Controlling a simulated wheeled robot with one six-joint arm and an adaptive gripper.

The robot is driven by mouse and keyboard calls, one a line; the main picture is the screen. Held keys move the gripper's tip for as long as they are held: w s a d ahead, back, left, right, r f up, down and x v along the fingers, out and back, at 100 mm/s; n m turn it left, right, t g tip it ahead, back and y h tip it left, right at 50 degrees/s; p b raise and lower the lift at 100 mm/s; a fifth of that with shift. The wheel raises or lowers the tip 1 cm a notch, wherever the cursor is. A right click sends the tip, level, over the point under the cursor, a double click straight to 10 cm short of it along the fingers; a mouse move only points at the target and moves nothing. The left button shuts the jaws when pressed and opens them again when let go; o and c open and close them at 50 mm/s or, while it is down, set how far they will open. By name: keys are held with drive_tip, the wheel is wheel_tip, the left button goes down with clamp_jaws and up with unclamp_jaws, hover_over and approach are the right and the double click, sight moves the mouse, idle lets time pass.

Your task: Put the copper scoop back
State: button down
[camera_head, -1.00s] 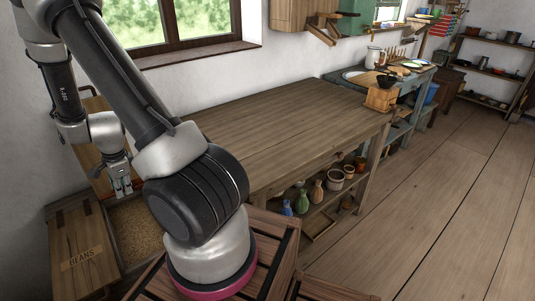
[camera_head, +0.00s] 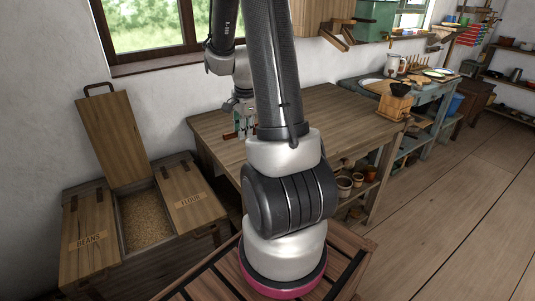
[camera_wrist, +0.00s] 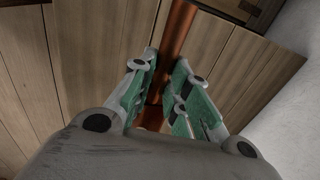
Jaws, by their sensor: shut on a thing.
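My gripper (camera_head: 243,128) is shut on the copper scoop (camera_head: 229,136), which shows in the head view only as a small reddish piece beside the fingers. In the wrist view a long copper-coloured handle (camera_wrist: 179,32) runs between the green-padded fingers (camera_wrist: 161,92). The scoop's bowl cannot be made out. In the head view the gripper appears in front of the left part of the wooden table (camera_head: 318,108); its height above the top is unclear.
A wooden chest (camera_head: 90,240) stands left, with lids marked BEANS and FLOUR (camera_head: 190,197). Its middle compartment holds grain (camera_head: 145,220), with its lid (camera_head: 112,135) raised against the wall. A wooden grinder (camera_head: 396,103) stands at the table's far right. The table's middle is clear.

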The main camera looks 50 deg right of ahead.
sight(244, 159)
wheel_tip(244, 159, down, 9)
idle(0.3)
drive_tip(key=c, duration=1.4)
unclamp_jaws()
drive_tip(key=shift+f, duration=0.1)
drive_tip(key=s+a+r+n, duration=0.2)
drive_tip(key=r, duration=0.6)
drive_tip(key=s+a+r+n, duration=0.1)
drive_tip(key=a+r, duration=0.1)
drive_tip(key=r, duration=0.7)
drive_tip(key=s+a+r+n, duration=0.3)
drive_tip(key=s+a+n, duration=0.1)
drive_tip(key=n, duration=0.2)
drive_tip(key=s+a+r+n+t, duration=0.1)
drive_tip(key=s+a+r+n, duration=0.3)
drive_tip(key=s+n, duration=0.1)
drive_tip(key=s+a+r+n+t, duration=0.1)
drive_tip(key=s+a+r+n, duration=0.3)
drive_tip(key=s+n, duration=0.1)
drive_tip(key=shift+s+r+n+y, duration=0.15)
drive_tip(key=shift+n+y, duration=0.15)
drive_tip(key=shift+n, duration=0.6)
